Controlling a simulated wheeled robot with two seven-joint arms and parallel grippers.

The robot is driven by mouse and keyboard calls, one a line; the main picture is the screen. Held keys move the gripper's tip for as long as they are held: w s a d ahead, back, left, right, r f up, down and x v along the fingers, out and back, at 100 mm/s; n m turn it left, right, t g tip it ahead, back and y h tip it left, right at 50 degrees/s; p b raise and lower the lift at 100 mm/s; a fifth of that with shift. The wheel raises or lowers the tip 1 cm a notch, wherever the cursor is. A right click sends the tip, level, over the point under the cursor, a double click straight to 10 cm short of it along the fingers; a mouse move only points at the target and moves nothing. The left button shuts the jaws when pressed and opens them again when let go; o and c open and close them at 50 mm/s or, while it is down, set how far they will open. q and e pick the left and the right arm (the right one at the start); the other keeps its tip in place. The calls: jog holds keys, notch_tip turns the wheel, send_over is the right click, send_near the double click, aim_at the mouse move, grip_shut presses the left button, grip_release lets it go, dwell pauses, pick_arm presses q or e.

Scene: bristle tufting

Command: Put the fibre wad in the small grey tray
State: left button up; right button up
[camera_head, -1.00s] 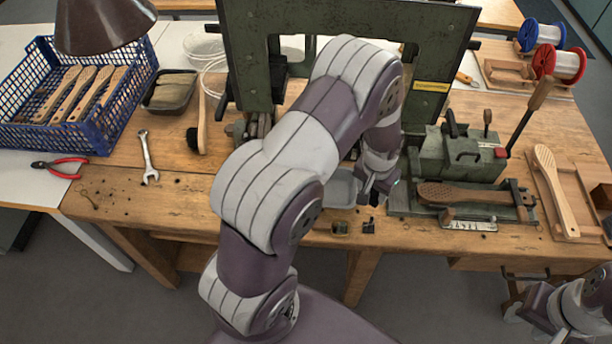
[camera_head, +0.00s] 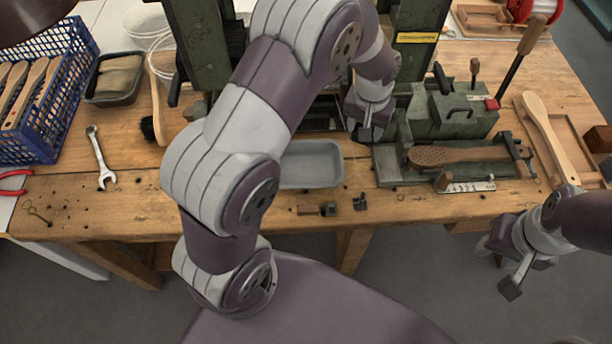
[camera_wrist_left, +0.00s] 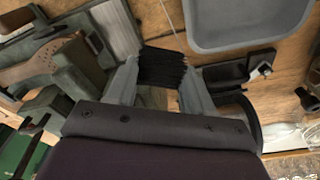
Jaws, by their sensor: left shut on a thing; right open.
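The fibre wad (camera_wrist_left: 161,67) is a block of black bristles between the fingers of my left gripper (camera_wrist_left: 158,82), which is shut on it. In the head view my left gripper (camera_head: 366,128) is above the bench, behind and to the right of the small grey tray (camera_head: 312,168). The tray looks empty where it shows; my arm covers its left part. In the left wrist view the tray (camera_wrist_left: 250,25) lies beside the wad, up and to the right, apart from it. My right gripper (camera_head: 515,282) is open and empty, in front of the bench.
A green machine (camera_head: 452,110) and a fixture with a brown brush block (camera_head: 455,158) stand right of the tray. Small metal parts (camera_head: 328,209) lie at the bench's front edge. A dark tray (camera_head: 113,82), a wrench (camera_head: 101,165) and a blue basket (camera_head: 40,135) are left.

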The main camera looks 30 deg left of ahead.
pick_arm(q)
jog(key=shift+s+d+r+n, duration=0.1)
jog(key=shift+d+r+n, duration=0.05)
jog(key=shift+n, duration=0.55)
jog(key=s+r+n, duration=0.1)
jog(key=n, duration=0.1)
jog(key=n+p, duration=0.1)
jog(key=n, duration=0.1)
send_over(306, 169)
jog(key=f, duration=0.6)
jog(key=shift+s+d+f, duration=0.2)
jog(key=shift+s+f, duration=0.05)
jog(key=shift+f, duration=0.1)
notch_tip(306, 169, down, 4)
jog(key=shift+r+y, duration=0.1)
jog(key=shift+y, duration=0.2)
jog(key=shift+f, duration=0.2)
jog(key=shift+f+b, duration=0.15)
jog(key=shift+b, duration=0.2)
jog(key=o, duration=1)
pick_arm(e)
jog(key=shift+f, duration=0.3)
jog(key=shift+r, duration=0.1)
